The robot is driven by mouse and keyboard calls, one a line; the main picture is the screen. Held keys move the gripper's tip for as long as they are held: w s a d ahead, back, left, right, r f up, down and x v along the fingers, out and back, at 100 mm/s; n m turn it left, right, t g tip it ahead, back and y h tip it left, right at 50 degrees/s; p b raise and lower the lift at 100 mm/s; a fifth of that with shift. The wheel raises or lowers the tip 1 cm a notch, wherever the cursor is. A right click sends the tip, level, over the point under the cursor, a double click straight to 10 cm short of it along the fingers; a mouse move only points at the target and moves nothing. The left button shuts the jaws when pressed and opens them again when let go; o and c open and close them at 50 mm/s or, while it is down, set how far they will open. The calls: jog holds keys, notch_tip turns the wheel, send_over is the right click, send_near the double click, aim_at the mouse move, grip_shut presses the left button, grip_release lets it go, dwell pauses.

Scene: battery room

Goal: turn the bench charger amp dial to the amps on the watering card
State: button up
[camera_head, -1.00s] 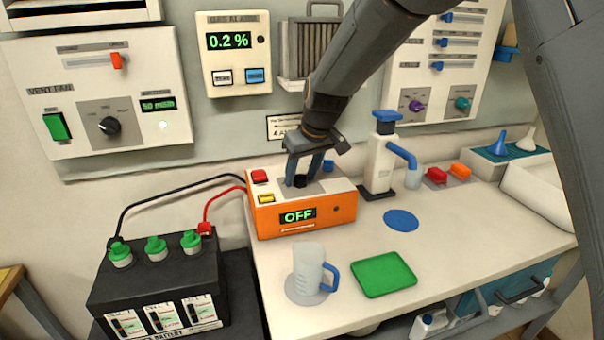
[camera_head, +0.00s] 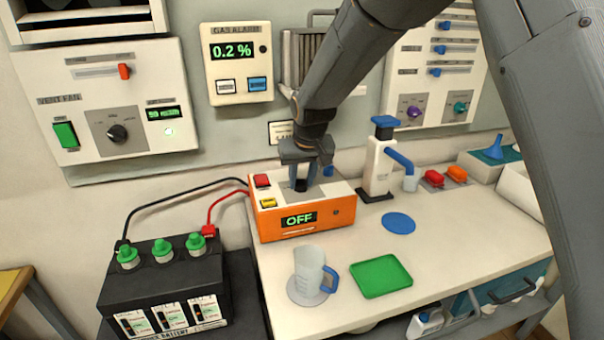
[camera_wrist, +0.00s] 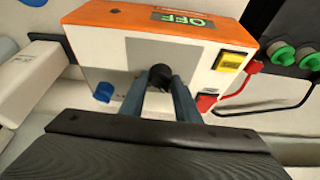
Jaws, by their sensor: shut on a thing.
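The orange and white bench charger (camera_head: 270,228) stands at the bench's back left, and its display reads OFF. On its top are a red button (camera_head: 262,181), a yellow button (camera_head: 268,203) and a grey plate. My gripper (camera_head: 300,184) points down at the plate. In the wrist view my gripper's fingers (camera_wrist: 160,88) are shut on the black dial (camera_wrist: 160,72). The dial's pointer cannot be made out.
A black battery (camera_head: 165,285) with green caps is at left, with black and red cables running to the charger. A clear jug (camera_head: 308,272), green tray (camera_head: 381,276), blue disc (camera_head: 398,223) and white pump dispenser (camera_head: 379,165) stand on the bench.

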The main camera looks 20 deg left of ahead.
jog(key=shift+a+m+h, duration=0.1)
jog(key=shift+m+h, duration=0.3)
jog(key=shift+m, duration=0.7)
jog(key=shift+m+t+h+b, duration=0.35)
jog(key=shift+m+b, duration=0.3)
jog(key=shift+m, duration=0.45)
jog(key=o, duration=1)
jog(key=shift+a+b+v, duration=0.1)
jog(key=shift+b+v, duration=0.45)
jog(key=shift+v, duration=1.4)
jog(key=shift+a+b+v, duration=0.15)
jog(key=shift+b+v, duration=0.4)
jog(key=shift+v, duration=1.35)
jog(key=shift+w+d+r, duration=0.1)
jog(key=shift+d, duration=0.05)
